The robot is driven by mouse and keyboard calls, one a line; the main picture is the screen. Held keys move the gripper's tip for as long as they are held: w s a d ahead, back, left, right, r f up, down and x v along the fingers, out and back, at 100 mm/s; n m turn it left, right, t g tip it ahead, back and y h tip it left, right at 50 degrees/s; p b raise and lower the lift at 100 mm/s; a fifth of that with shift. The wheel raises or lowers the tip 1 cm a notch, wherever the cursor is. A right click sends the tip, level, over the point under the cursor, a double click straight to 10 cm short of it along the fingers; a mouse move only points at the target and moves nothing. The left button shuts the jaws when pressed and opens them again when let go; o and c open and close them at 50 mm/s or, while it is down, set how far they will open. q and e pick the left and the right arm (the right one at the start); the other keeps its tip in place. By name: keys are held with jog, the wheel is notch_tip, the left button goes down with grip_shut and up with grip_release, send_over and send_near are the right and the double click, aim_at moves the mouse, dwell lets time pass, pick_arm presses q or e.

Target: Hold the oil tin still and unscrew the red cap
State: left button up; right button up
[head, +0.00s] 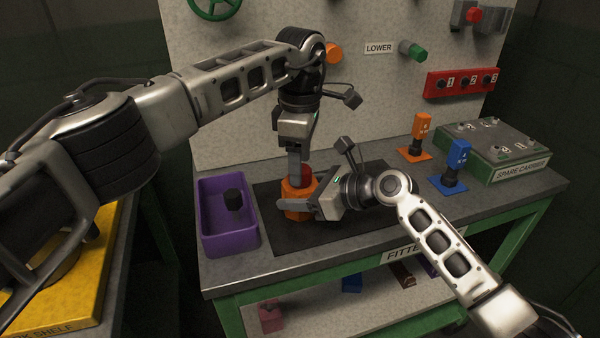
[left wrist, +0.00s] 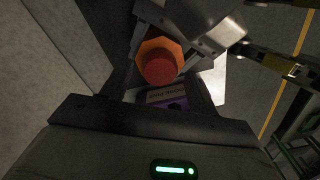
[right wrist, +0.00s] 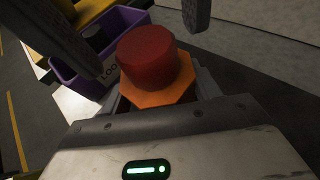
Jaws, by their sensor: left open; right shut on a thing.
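The orange, many-sided oil tin (head: 290,189) stands upright on the dark mat of the bench. Its round red cap (head: 306,172) sits on top, partly hidden in the head view by my left gripper. In the right wrist view, the cap (right wrist: 146,57) is seated on the tin (right wrist: 165,95). My right gripper (head: 300,205) is shut on the tin's body from the right. My left gripper (head: 298,180) points down over the tin and is open. Its fingers (right wrist: 140,25) stand apart on either side of the cap. The left wrist view shows the cap (left wrist: 160,67) from above.
A purple tray (head: 228,252) holding a dark cylinder stands left of the dark mat (head: 350,228). Orange (head: 418,135) and blue (head: 456,158) tools stand on the right, beside the spare carrier box (head: 512,160).

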pick_arm(q)
jog(key=shift+f, duration=0.75)
jog(key=m, duration=1.2)
